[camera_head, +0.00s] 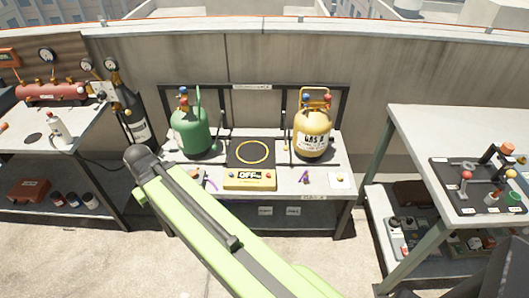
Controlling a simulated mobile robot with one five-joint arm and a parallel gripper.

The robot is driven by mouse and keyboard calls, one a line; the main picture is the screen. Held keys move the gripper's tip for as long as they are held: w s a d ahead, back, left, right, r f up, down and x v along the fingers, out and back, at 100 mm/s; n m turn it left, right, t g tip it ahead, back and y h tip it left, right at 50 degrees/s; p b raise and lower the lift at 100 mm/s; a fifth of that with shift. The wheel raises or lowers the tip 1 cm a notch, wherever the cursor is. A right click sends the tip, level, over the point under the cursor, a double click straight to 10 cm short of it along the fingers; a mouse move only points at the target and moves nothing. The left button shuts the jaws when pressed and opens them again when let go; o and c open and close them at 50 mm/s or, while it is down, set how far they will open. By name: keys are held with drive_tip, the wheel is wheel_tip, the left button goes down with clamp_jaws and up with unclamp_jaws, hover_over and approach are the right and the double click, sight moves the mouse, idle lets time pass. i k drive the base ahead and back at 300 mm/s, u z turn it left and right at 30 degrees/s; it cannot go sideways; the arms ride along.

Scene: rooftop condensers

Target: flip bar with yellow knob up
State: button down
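A dark panel (462,203) lies on the right-hand bench and carries several small fittings. A small yellow knob (510,173) shows near its right side, close to an orange-red fitting (506,149). A red ball knob (466,175) stands on a short post at the panel's left. The bar under the yellow knob is too small to make out, so I cannot tell whether it is up or down. My light green arm crosses the lower middle, ending in a dark joint at upper left. I cannot make out my gripper in this view.
A middle bench (332,160) holds a green cylinder (191,130), a yellow cylinder (313,130) and a yellow box marked OFF (249,179). The left bench (80,134) holds a spray bottle (59,128). The right bench (429,128) has a loaded lower shelf. Concrete floor lies between benches.

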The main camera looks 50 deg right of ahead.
sight(286, 148)
drive_tip(key=u, duration=0.05)
drive_tip(key=i, duration=1)
drive_tip(key=u, duration=0.05)
